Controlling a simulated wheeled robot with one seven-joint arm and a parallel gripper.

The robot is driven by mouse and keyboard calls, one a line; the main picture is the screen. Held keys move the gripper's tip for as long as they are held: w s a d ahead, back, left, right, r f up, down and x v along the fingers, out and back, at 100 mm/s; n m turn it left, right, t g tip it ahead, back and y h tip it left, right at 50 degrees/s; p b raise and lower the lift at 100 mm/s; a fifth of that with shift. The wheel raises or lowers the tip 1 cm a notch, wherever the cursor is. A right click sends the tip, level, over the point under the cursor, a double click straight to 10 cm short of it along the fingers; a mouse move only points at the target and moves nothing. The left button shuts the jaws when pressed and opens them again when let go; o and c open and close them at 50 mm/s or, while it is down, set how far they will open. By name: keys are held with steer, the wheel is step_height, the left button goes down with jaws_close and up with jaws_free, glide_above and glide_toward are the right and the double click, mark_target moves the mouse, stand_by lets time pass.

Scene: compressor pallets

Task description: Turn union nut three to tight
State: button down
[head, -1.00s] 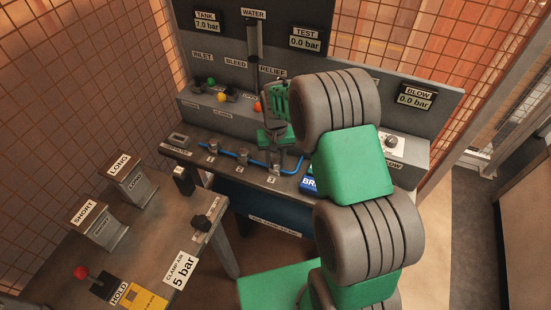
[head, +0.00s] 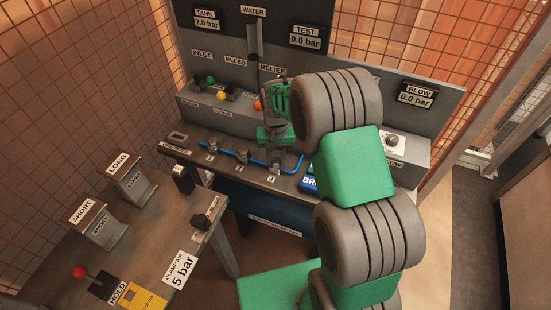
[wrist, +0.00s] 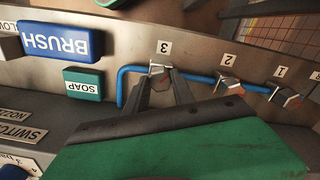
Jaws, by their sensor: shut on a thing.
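Union nut three (wrist: 157,69) is a small metal nut on the blue pipe, beside the label "3" in the wrist view. My gripper (wrist: 162,80) comes down over it, and its two grey fingers are shut on it. In the head view my gripper (head: 273,160) stands upright at the bench front, above the label "3"; the nut is mostly hidden there by the fingers. Union nut two (wrist: 226,84) and union nut one (wrist: 287,97) sit along the pipe, clear of my gripper. How tight nut three is cannot be told.
The blue pipe (wrist: 200,78) runs close to the fingers. A blue BRUSH block (wrist: 62,42) and a green SOAP block (wrist: 83,83) lie beside nut three. The back panel's TEST display (head: 307,38) reads 0.0 bar. A side table (head: 150,235) stands at the left.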

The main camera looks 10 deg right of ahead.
mark_target(275, 160)
steer(key=m+b, duration=0.2)
steer(key=m, duration=0.3)
steer(key=shift+f, duration=0.1)
steer(key=m+b, duration=0.2)
steer(key=m, duration=0.3)
steer(key=shift+m, duration=0.3)
steer(key=c, duration=1.1)
jaws_free()
steer(key=shift+o, duration=0.2)
step_height(275, 160, up, 8)
steer(key=shift+r+b, duration=0.1)
steer(key=shift+b, duration=0.4)
